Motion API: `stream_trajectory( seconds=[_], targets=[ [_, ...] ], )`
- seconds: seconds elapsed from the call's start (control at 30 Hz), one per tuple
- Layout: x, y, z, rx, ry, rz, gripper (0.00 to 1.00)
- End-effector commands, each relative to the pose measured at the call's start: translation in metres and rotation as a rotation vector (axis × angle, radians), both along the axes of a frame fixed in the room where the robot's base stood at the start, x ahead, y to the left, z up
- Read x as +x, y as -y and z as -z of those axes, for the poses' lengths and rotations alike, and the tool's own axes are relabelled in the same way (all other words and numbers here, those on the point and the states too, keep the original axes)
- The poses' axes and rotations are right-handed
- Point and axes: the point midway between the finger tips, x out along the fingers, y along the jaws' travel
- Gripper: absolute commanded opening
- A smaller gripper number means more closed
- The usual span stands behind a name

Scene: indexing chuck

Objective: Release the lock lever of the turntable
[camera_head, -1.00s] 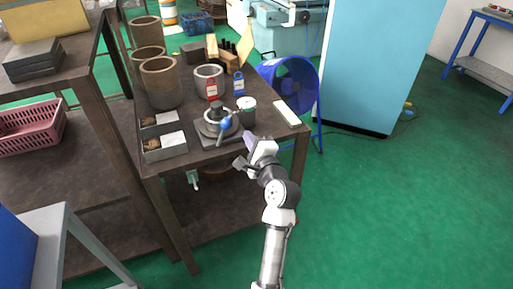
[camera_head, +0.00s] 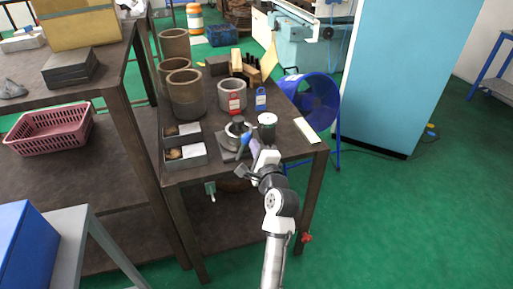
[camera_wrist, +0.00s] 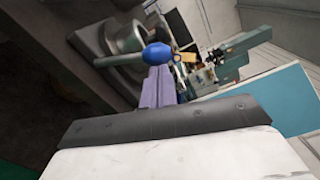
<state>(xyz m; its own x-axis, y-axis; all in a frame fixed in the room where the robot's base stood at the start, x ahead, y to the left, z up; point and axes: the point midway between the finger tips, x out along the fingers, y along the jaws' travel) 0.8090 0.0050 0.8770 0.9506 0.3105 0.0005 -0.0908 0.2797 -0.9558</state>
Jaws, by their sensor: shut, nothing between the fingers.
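The grey turntable (camera_head: 233,142) sits on the dark workbench, near its front edge. The blue ball knob (camera_wrist: 156,53) of its lock lever shows in the wrist view, just past my fingertips. The round grey body of the turntable (camera_wrist: 122,38) is to the left of the knob there. My gripper (camera_wrist: 158,76) has its purple fingers together with nothing between them. The tips overlap the lower edge of the knob in the picture; I cannot tell if they touch it. In the head view my gripper (camera_head: 253,146) is at the turntable's right front side and partly hides the lever.
A dark can with a white top (camera_head: 267,128) stands close right of the turntable. Grey boxes (camera_head: 186,158) stand to its left. Brown cylinders (camera_head: 187,95) and a red-tagged grey ring (camera_head: 232,95) are behind. A blue fan (camera_head: 318,100) is right of the bench.

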Motion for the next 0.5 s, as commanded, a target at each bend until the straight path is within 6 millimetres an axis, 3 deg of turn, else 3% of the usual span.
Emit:
stream_trajectory(
  seconds=[0.5],
  targets=[
    [-0.0022, -0.0063, -0.0042, -0.084, 0.027, 0.0, 0.0]
  ],
)
